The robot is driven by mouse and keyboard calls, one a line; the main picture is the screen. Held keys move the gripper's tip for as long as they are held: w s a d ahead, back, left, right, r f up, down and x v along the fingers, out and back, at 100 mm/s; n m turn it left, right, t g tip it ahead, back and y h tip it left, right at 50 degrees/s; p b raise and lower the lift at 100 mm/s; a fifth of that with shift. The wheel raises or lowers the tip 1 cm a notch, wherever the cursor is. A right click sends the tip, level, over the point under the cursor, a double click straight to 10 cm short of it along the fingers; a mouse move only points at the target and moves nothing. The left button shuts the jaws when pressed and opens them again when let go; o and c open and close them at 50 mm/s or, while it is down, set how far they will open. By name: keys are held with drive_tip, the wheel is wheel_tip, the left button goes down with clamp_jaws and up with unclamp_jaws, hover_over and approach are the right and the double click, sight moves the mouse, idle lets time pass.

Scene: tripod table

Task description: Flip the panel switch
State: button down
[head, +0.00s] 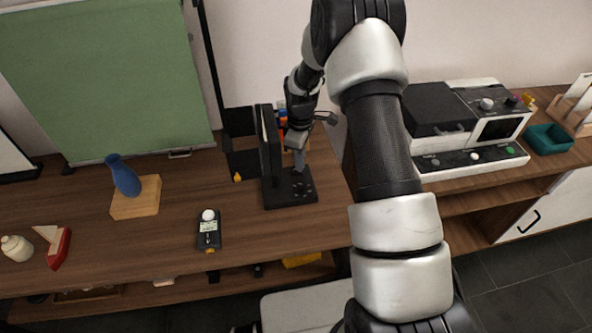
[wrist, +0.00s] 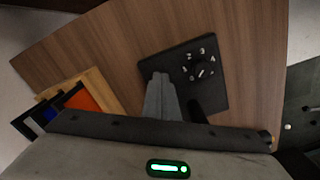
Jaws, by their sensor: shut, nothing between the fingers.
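A black device stands on the wooden table, with an upright panel (head: 270,150) and a flat base (head: 291,197). White marks show on the base. In the wrist view, the base (wrist: 178,56) carries a ring of white numerals. I cannot make out a switch lever in either view. My gripper (head: 299,172) is shut and empty, pointing down over the base, just right of the upright panel. In the wrist view its fingers (wrist: 160,84) are together over the base's left part, beside the numerals. I cannot tell whether they touch it.
A small handheld meter (head: 208,232) with a white ball lies on the table. A blue vase (head: 123,175) stands on a wooden block (head: 137,202) at left. Colored items in a wooden holder (wrist: 99,83) sit near my gripper.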

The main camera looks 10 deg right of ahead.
drive_tip(key=shift+r, duration=0.1)
wheel_tip(320, 180, up, 7)
drive_tip(key=p, duration=0.4)
idle(0.4)
idle(0.4)
drive_tip(key=s+r+m+t+p, duration=0.15)
drive_tip(key=s+r, duration=0.25)
drive_tip(key=r, duration=0.5)
drive_tip(key=s+r+m+p, duration=0.1)
drive_tip(key=s+r+m, duration=0.15)
drive_tip(key=r, duration=0.65)
drive_tip(key=s+r+m+t+p, duration=0.15)
drive_tip(key=s+r, duration=0.25)
drive_tip(key=r, duration=0.5)
drive_tip(key=s+r+m+t+p, duration=0.1)
drive_tip(key=s+r+m, duration=0.2)
drive_tip(key=s, duration=0.6)
drive_tip(key=s+r+m+t+p, duration=0.1)
drive_tip(key=s+r+m, duration=0.2)
drive_tip(key=s+r, duration=0.4)
drive_tip(key=s, duration=0.3)
drive_tip(key=shift+s+t+p, duration=0.25)
drive_tip(key=shift+t+p, duration=0.05)
drive_tip(key=shift+p, duration=0.1)
